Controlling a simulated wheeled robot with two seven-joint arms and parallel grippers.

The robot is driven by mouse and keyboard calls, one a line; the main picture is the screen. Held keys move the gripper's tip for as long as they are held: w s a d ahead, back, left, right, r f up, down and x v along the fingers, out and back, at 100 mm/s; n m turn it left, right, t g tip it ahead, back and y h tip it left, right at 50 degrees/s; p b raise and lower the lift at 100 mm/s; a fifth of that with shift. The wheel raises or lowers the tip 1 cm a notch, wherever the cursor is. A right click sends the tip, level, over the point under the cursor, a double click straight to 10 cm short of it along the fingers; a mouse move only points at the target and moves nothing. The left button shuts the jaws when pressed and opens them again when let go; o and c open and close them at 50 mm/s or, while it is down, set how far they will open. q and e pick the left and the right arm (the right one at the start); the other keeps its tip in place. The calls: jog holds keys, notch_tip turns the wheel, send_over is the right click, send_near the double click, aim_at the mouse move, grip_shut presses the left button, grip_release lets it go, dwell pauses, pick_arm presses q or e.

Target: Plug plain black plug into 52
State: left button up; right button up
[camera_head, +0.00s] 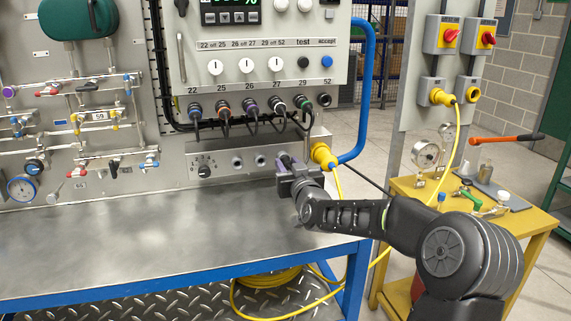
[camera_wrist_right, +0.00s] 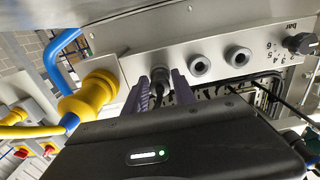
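My right gripper (camera_head: 286,162) is at the low front box under the main panel, at its right end. In the right wrist view its two purple-grey fingers (camera_wrist_right: 161,90) stand on either side of a dark plug (camera_wrist_right: 158,84) with a black cable. The plug is at the box face, beside two empty round sockets. Whether the fingers touch it, and how deep it sits, I cannot tell. In the head view the gripper mostly hides it. Socket 52 (camera_head: 325,99) on the upper panel is empty. My left gripper is not in view.
Several colour-ringed plugs (camera_head: 249,105) with black cables fill the sockets left of 52. A yellow plug (camera_head: 322,155) and a blue tube (camera_head: 364,90) are just right of my gripper. The metal bench top (camera_head: 150,245) is clear. A yellow cart (camera_head: 520,222) stands right.

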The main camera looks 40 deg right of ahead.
aim_at(290, 168)
grip_shut()
dwell(1.2)
jog(key=shift+b+v, duration=0.7)
jog(key=shift+v, duration=0.7)
jog(key=shift+b+v, duration=0.4)
jog(key=shift+v, duration=1.2)
